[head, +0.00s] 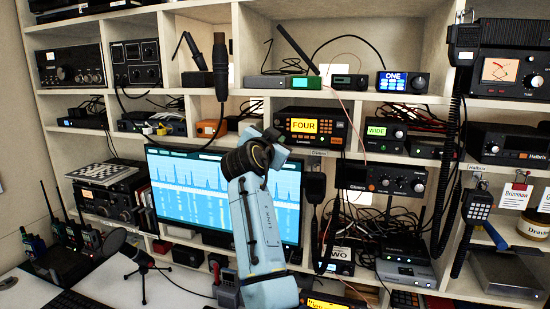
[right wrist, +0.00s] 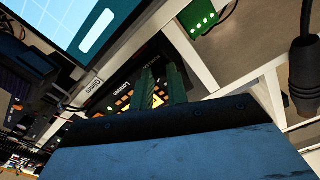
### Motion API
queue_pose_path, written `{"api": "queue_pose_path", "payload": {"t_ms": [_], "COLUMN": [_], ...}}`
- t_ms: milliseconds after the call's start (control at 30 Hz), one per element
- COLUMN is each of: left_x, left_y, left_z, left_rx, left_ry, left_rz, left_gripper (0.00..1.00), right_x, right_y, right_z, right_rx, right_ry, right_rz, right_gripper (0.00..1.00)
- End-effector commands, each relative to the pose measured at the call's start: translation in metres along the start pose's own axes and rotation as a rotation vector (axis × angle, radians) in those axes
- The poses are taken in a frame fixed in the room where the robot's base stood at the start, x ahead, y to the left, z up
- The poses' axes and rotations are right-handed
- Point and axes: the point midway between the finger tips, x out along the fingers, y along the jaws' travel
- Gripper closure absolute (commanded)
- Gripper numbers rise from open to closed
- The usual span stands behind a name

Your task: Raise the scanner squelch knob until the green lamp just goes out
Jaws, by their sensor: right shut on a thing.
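The radio with a yellow display reading FOUR (head: 304,126) stands on the middle shelf, right of my raised arm. It seems to be the dark radio with yellow lit parts in the right wrist view (right wrist: 121,89). My right gripper (right wrist: 160,74) has its green fingers at that radio's face, close together. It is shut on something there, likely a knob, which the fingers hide. I cannot make out the knob's marking or the green lamp. My left gripper is not in view.
A monitor (head: 180,190) with a blue spectrum stands behind my arm. A green box with white dots (right wrist: 206,18) sits near the gripper. Radios and cables crowd the cubbies.

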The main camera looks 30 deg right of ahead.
Motion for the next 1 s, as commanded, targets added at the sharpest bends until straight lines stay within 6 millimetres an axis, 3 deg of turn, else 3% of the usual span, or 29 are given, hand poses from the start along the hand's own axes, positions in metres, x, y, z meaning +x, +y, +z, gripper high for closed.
{"api": "queue_pose_path", "payload": {"t_ms": [33,100,400,1000], "left_x": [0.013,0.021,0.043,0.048], "left_y": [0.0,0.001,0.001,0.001], "left_z": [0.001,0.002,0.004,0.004], "left_rx": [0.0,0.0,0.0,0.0], "left_ry": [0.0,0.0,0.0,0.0], "left_rz": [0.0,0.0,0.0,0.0], "left_gripper": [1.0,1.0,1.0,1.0], "right_x": [0.0,0.0,0.0,0.0], "right_y": [0.002,0.002,0.001,0.0], "right_z": [0.006,0.005,0.003,0.0], "right_rx": [0.036,0.083,0.232,0.284], "right_ry": [-0.002,-0.003,-0.003,-0.002], "right_rz": [0.0,0.001,0.002,0.002], "right_gripper": [1.0,1.0,1.0,1.0]}}
